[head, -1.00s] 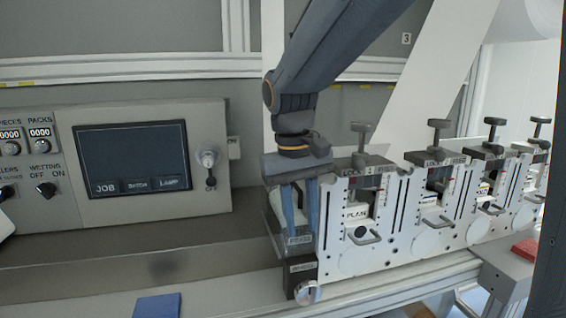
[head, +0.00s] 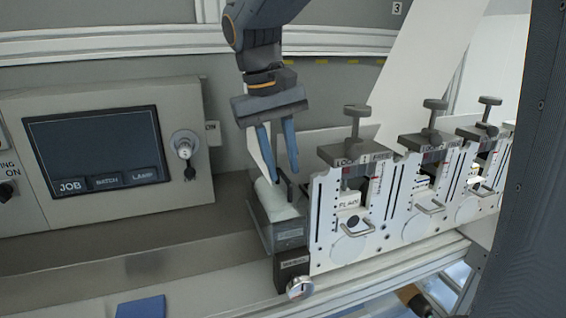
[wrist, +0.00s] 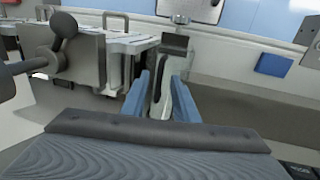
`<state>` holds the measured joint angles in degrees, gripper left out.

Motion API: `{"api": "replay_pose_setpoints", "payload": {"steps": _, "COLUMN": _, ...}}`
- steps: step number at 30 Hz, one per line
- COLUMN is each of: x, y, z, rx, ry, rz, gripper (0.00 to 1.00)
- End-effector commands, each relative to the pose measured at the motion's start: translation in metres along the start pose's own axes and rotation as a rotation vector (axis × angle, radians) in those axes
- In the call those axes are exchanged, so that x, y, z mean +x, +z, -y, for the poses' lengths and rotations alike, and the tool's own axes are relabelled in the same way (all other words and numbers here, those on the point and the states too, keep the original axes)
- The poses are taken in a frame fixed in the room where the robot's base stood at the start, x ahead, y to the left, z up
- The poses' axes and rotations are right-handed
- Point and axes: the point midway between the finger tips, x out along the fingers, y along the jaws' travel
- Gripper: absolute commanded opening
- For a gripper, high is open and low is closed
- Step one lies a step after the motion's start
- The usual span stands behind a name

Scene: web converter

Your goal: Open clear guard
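The clear guard (head: 288,236) is a see-through, box-like cover at the left end of the white station row. A pale, rounded roller (head: 274,203) shows at it. I cannot tell whether the guard is fully closed or partly lifted. My gripper (head: 283,174) is above the guard, pointing down. Its two blue fingers are apart, with nothing held between them. The tips are at or just above the guard's top; contact cannot be told. In the wrist view, the pale roller (wrist: 162,92) shows between the spread fingers.
The white station plates (head: 340,215) with dark T-handles (head: 357,112) stand close on the right. A black block (head: 292,268) with a silver knob (head: 300,288) is below the guard. A control panel screen (head: 95,148) is at left. A blue pad (head: 141,306) lies in front.

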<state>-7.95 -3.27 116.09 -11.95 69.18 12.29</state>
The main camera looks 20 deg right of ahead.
Motion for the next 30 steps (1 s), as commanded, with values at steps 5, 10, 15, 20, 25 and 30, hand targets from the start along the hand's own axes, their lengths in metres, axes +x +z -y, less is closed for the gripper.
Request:
{"api": "replay_pose_setpoints", "payload": {"steps": 5, "x": 0.0078, "y": 0.0002, "z": -0.0013, "rx": 0.002, "ry": 0.000, "rz": 0.000, "gripper": 0.27}}
{"api": "replay_pose_setpoints", "payload": {"steps": 10, "x": 0.0082, "y": 0.0001, "z": -0.0013, "rx": 0.002, "ry": 0.000, "rz": 0.000, "gripper": 0.27}}
{"api": "replay_pose_setpoints", "payload": {"steps": 15, "x": 0.0081, "y": 0.0001, "z": -0.0012, "rx": 0.002, "ry": 0.000, "rz": 0.000, "gripper": 0.05}}
{"api": "replay_pose_setpoints", "payload": {"steps": 20, "x": 0.0080, "y": 0.0001, "z": -0.0012, "rx": 0.002, "ry": 0.000, "rz": 0.000, "gripper": 0.00}}
{"api": "replay_pose_setpoints", "payload": {"steps": 25, "x": 0.0079, "y": 0.0001, "z": -0.0012, "rx": 0.002, "ry": 0.000, "rz": 0.000, "gripper": 0.00}}
{"api": "replay_pose_setpoints", "payload": {"steps": 30, "x": 0.0078, "y": 0.0001, "z": -0.0013, "rx": 0.002, "ry": 0.000, "rz": 0.000, "gripper": 0.00}}
